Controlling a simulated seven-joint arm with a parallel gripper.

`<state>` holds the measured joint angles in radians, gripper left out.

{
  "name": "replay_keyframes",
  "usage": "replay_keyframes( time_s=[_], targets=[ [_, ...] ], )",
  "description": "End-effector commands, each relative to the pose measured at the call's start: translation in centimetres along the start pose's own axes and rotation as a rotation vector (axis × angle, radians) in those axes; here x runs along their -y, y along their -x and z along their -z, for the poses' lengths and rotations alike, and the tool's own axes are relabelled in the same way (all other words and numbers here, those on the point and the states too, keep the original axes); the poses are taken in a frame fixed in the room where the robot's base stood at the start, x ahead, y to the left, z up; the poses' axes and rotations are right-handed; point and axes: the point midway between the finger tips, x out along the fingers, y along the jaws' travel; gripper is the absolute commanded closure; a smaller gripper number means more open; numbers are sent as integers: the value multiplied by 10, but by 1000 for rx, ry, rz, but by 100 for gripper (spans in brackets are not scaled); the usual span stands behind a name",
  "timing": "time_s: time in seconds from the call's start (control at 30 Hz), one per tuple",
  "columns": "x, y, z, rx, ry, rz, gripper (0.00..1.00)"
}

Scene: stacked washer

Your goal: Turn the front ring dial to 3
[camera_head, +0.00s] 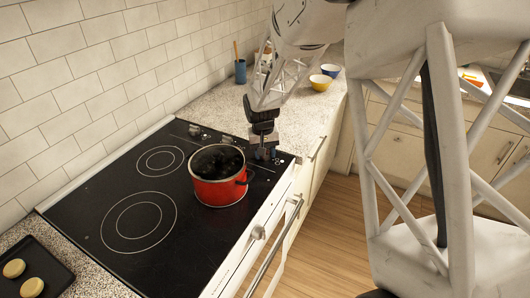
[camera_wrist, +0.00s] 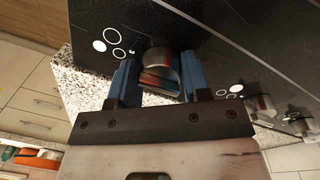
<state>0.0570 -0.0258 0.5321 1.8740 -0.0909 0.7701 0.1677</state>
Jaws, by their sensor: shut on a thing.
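A black cooktop (camera_head: 90,195) has a dark control strip with dials along its right side. The metallic dial (camera_wrist: 160,62) is round with a raised grip and sits between my gripper's two blue fingers in the wrist view. My gripper (camera_wrist: 160,78) is shut on this dial. In the head view my gripper (camera_head: 263,148) reaches down to the strip from above, and it hides most of the dial. White ring marks (camera_wrist: 110,42) are printed next to the dial. I cannot read any number or pointer on it.
A red pot (camera_head: 218,190) with dark contents stands on the cooktop close to my gripper. Other dials (camera_wrist: 261,105) sit along the strip. A tray with round pieces (camera_head: 32,270) is at the lower left. Bowls (camera_head: 320,82) and a blue cup (camera_head: 240,72) stand on the far counter.

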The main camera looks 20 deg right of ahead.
Motion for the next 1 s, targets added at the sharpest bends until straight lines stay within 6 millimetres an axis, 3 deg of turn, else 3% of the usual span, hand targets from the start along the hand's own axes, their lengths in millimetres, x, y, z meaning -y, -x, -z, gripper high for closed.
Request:
replay_keyframes(
  time_s=[0.57, 0.6, 0.7, 1.0],
  targets=[
    [1, 0, 0, 4, -53, 1, 80],
    [1, 0, 0, 4, -53, 1, 50],
    [1, 0, 0, 4, -53, 0, 35],
    [0, 0, 0, 3, -53, 0, 31]
  ],
)
